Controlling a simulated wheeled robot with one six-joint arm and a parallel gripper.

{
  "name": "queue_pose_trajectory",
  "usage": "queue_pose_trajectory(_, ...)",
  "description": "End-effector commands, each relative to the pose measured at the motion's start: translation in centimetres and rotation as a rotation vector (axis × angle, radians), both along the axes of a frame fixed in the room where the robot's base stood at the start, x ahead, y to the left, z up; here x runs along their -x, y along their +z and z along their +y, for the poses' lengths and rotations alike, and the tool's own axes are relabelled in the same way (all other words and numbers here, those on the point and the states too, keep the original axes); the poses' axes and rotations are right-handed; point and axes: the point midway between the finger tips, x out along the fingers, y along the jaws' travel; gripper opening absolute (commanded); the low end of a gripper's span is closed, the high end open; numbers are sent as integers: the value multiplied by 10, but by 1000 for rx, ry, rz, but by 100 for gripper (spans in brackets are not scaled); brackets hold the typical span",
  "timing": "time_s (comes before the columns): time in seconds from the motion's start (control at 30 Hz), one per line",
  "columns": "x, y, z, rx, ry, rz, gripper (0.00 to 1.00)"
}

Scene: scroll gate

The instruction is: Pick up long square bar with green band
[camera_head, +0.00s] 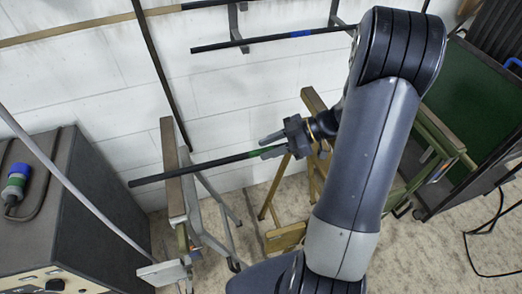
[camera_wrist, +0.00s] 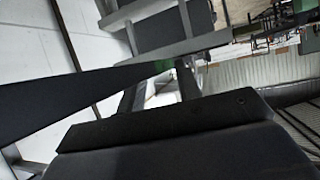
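The long dark square bar (camera_head: 195,171) with a green band (camera_head: 255,153) lies across a wooden-topped trestle (camera_head: 174,175), its left end sticking out past it. My gripper (camera_head: 266,147) is at the bar's right part, just right of the green band. Its two fingers are spread apart, one above and one below in the picture, with the bar close to the lower one. Contact is unclear. In the wrist view the bar (camera_wrist: 60,100) runs in from the left, with green (camera_wrist: 162,66) near the fingers. The bar's right end is hidden by my gripper.
A second trestle (camera_head: 315,110) stands behind my gripper. A bar with a blue band (camera_head: 270,39) rests on wall brackets above. A dark cabinet (camera_head: 85,190) stands at left, a green-panelled cart (camera_head: 465,100) at right. A thin dark pole leans on the white wall.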

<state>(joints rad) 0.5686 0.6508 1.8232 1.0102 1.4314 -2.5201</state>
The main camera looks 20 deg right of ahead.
Motion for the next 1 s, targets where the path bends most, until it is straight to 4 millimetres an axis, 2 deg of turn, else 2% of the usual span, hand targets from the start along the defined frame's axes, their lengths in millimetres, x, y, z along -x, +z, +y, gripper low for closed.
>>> queue_pose_trajectory(0.03, 0, 0, 0, 0, 0, 0, 29)
queue_pose_trajectory(0.4, 0, 0, 0, 0, 0, 1, 0)
queue_pose_trajectory(1.0, 0, 0, 0, 0, -2, 2, 0)
